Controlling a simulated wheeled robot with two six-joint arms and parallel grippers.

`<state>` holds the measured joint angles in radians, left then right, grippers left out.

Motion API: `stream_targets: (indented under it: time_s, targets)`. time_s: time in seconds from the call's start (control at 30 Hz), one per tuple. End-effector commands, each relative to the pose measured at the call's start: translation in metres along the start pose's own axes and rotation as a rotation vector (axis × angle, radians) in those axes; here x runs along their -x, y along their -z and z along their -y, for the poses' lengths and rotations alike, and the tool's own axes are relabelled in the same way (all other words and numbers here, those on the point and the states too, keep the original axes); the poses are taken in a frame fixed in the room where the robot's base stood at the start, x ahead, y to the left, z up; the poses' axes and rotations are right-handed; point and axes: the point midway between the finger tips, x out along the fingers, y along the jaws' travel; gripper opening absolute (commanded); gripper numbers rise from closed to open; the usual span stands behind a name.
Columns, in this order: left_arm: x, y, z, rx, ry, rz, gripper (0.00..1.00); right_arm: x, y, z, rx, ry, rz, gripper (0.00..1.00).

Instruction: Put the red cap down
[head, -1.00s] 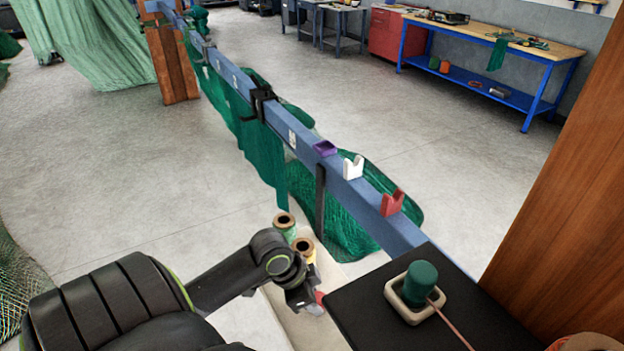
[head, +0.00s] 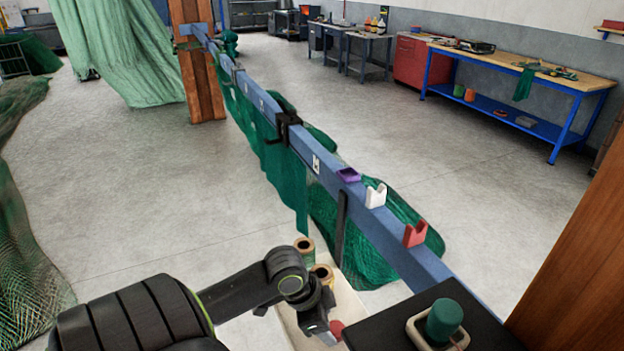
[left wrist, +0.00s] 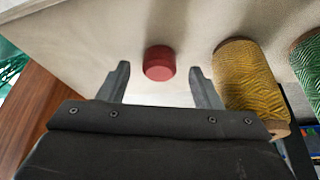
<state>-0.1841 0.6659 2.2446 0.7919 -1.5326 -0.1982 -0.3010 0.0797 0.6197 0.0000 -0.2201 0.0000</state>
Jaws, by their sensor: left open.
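The red cap (left wrist: 159,63) is a short red cylinder on a pale surface in the left wrist view. My left gripper (left wrist: 160,68) is open, with one finger on each side of the cap and a visible gap on both sides. In the head view, a bit of the red cap (head: 337,328) shows beside my left gripper (head: 324,333), which hides part of it. My right gripper is in neither view.
A yellow twine spool (left wrist: 245,85) stands close to the right finger, with a green spool (left wrist: 308,65) beyond it. A blue rail (head: 375,225) with purple, white and red holders runs past. A black-topped stand (head: 400,325) carries a green spool (head: 444,318) in a tray.

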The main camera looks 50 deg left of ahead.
Motion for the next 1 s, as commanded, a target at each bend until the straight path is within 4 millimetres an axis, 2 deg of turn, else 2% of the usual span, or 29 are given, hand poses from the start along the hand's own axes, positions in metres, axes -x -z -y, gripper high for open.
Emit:
stream_targets:
  time_s: [0.2,0.6,0.8,1.0]
  targets:
    - [0.031,-0.001,0.000,-0.006,0.003,0.005,0.59,0.001,0.000,0.000,0.000,0.000,0.000,0.36]
    - [0.075,-0.001,0.001,-0.004,0.003,0.004,0.59,0.007,0.001,-0.001,0.000,0.000,0.000,0.36]
    - [0.091,0.000,0.001,-0.003,0.002,0.002,0.59,0.011,0.002,-0.001,0.000,0.000,0.000,0.36]
    - [0.098,0.000,0.000,-0.001,0.001,0.001,0.59,0.013,0.002,-0.001,0.000,0.000,-0.001,0.36]
